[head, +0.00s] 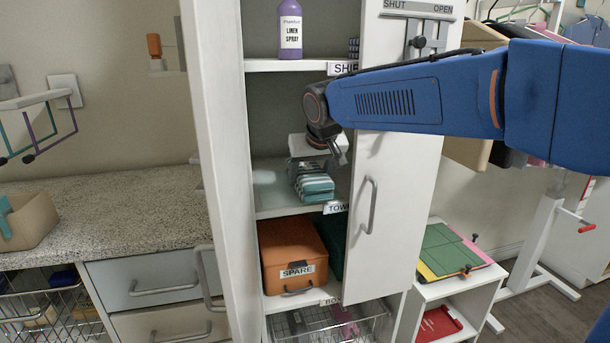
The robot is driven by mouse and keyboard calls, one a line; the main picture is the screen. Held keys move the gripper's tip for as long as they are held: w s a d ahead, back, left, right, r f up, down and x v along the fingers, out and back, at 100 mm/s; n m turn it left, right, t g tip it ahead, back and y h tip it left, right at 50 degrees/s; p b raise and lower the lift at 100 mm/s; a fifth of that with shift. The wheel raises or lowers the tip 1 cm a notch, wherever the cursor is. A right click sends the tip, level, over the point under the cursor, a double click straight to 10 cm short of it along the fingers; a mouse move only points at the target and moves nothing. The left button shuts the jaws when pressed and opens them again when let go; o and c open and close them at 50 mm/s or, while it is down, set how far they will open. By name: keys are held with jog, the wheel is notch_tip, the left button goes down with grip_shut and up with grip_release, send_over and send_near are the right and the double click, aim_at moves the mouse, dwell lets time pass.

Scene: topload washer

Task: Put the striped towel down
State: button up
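The striped towel (314,184), teal, white and grey, is in the open cupboard at the shelf labelled TOW… (278,199); the rest of the label is hidden. The towel looks folded and appears to rest on the shelf or just above it; I cannot tell whether it touches. My gripper (318,160) reaches in from the right and is directly over the towel's back end. Its fingers are mostly hidden or too small to tell whether they are shut on the towel.
A purple linen spray bottle (290,30) stands on the shelf above. An orange SPARE box (292,255) and a dark green box (332,243) are below. The open cupboard door (396,215) is close under my arm. Free shelf shows left of the towel.

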aim_at(306, 165)
jog(key=shift+w+a, duration=0.2)
jog(key=shift+w, duration=0.5)
jog(key=shift+w+a, duration=0.2)
jog(key=shift+w, duration=0.45)
jog(key=shift+w+a, duration=0.2)
jog(key=shift+w, duration=0.5)
jog(key=shift+f, duration=0.75)
jog(key=o, duration=1.1)
jog(key=shift+f, duration=0.1)
jog(key=v, duration=1.2)
jog(key=shift+a, duration=0.1)
